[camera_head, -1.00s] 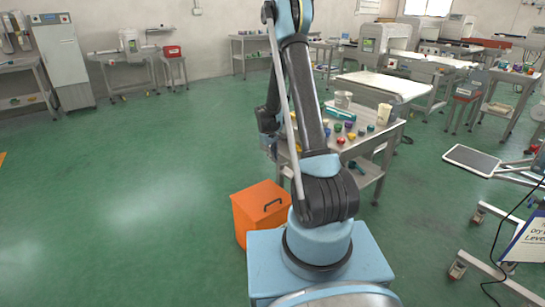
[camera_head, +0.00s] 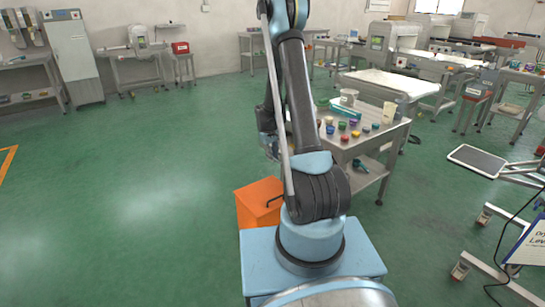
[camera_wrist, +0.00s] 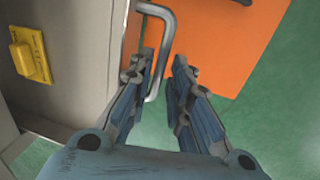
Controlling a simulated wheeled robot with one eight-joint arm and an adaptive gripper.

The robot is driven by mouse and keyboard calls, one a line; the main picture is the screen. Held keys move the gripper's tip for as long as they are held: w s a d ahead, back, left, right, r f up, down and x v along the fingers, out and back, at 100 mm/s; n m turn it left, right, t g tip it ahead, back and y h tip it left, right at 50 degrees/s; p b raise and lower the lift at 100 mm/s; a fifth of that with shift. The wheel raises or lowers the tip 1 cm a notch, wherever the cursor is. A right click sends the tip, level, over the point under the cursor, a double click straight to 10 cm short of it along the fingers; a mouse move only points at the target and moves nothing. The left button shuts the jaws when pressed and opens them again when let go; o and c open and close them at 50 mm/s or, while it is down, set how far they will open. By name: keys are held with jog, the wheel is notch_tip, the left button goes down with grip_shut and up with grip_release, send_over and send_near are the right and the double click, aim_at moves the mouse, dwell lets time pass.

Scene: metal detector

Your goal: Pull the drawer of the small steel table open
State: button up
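The small steel table (camera_head: 378,143) stands right of my arm in the head view. In the wrist view its grey panel (camera_wrist: 80,60) fills the left side. A bent grey metal handle (camera_wrist: 163,58) stands out from that panel. My gripper (camera_wrist: 166,66) is open, with its fingertips apart on either side of the handle's bar. The left finger is close to the bar; I cannot tell whether it touches. In the head view my arm and the table hide the drawer front and most of the gripper.
An orange box (camera_head: 258,203) with a dark handle stands on the floor beside my base. Small coloured items and cups lie on the table. A yellow part (camera_wrist: 30,62) sits on the grey surface in the wrist view. Green floor (camera_head: 130,190) is free at left.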

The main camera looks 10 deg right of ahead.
jog(key=shift+r, duration=0.15)
notch_tip(320, 180, up, 11)
jog(key=a, duration=0.2)
jog(key=shift+s+r, duration=0.2)
jog(key=shift+s, duration=0.25)
dwell(0.4)
